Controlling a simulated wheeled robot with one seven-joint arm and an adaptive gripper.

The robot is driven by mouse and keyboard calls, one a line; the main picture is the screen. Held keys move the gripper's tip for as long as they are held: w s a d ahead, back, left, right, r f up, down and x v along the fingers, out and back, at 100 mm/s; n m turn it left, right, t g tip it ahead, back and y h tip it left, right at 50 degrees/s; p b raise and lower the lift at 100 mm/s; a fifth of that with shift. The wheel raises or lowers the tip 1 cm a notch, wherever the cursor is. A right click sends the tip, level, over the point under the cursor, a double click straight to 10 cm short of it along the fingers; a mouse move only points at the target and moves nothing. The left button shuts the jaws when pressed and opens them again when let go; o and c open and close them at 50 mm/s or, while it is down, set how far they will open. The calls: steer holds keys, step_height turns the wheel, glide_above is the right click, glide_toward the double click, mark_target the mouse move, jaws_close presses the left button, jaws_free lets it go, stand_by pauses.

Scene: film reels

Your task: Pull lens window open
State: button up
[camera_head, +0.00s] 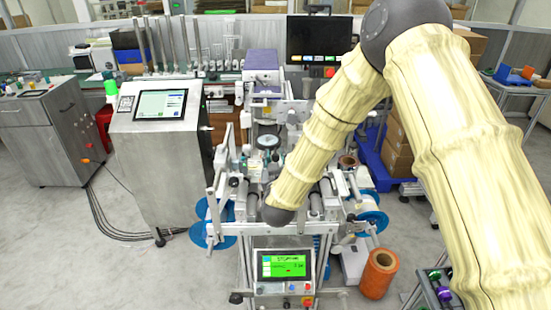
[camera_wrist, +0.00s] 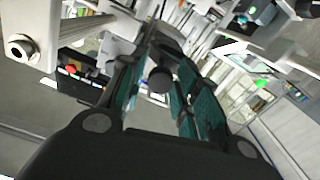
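In the wrist view my gripper (camera_wrist: 160,62) shows two dark fingers with teal pads, standing apart from each other. A small dark round knob (camera_wrist: 160,77) shows between the fingers, with gaps on both sides; I cannot tell its depth or whether it belongs to the lens window. In the head view my arm reaches down over the film reel machine (camera_head: 247,228), and my gripper is hidden there. I cannot make out the lens window clearly in either view.
Blue reels (camera_head: 372,221) flank the machine. A steel cabinet with a screen (camera_head: 160,150) stands left. A white bar with a round end (camera_wrist: 20,48) is near my gripper.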

steer(key=s, duration=1.1)
steer(key=shift+s+d, duration=0.35)
steer(key=shift+d, duration=0.05)
steer(key=s+d+f+g+b, duration=0.1)
steer(key=s+d+f+g, duration=0.3)
steer(key=f, duration=0.6)
steer(key=s+d+f+m+g+b, duration=0.1)
steer(key=s+d+f+g, duration=0.1)
steer(key=s+d+f, duration=0.5)
steer(key=s+d+f+g+b, duration=0.1)
steer(key=s+d+f+g, duration=0.2)
steer(key=f, duration=0.9)
steer(key=s+d+f+m+g, duration=0.1)
steer(key=s+d+f+g, duration=0.2)
steer(key=s, duration=0.6)
steer(key=s+d+f+g+b, duration=0.1)
steer(key=s+d+f+g, duration=0.2)
steer(key=s, duration=0.6)
steer(key=s+d+f+m+g+h+b, duration=0.1)
steer(key=s+d+f+g, duration=0.2)
steer(key=s+d+f, duration=0.3)
steer(key=s+f, duration=0.1)
steer(key=s, duration=0.2)
steer(key=shift+d+m, duration=0.15)
steer(key=shift+m, duration=0.15)
